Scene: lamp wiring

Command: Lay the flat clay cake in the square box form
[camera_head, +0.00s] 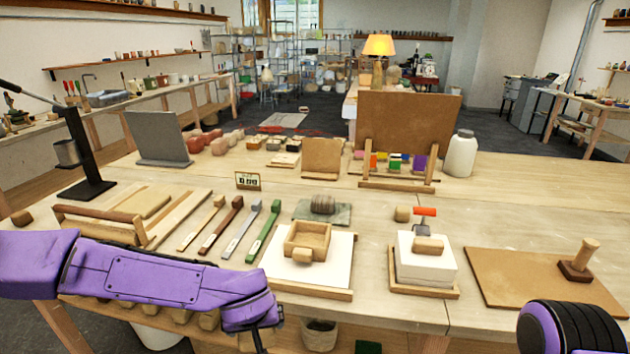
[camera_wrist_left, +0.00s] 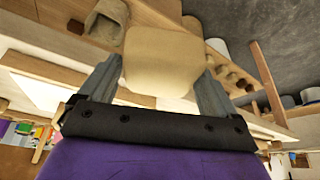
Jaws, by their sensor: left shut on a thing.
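The flat clay cake (camera_wrist_left: 163,62), a cream slab with rounded corners, is gripped between the two fingers of my left gripper (camera_wrist_left: 160,75) in the left wrist view. In the head view my left arm reaches in from the left to the table's front edge; its fingers and the cake are out of frame below. The square box form (camera_head: 307,240), a small open wooden frame, sits on a white board (camera_head: 328,272) up and to the right of my left wrist. It looks empty. Only a black and purple part of my right arm shows at the lower right; its gripper is out of view.
Right of the form is a white block (camera_head: 426,266) on a wooden base. Several long-handled tools (camera_head: 238,232) lie to its left, and a grey-green slab (camera_head: 335,213) lies behind. A brown board (camera_head: 510,282) with a wooden stamp is at right. Clay lumps line a shelf below the table front.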

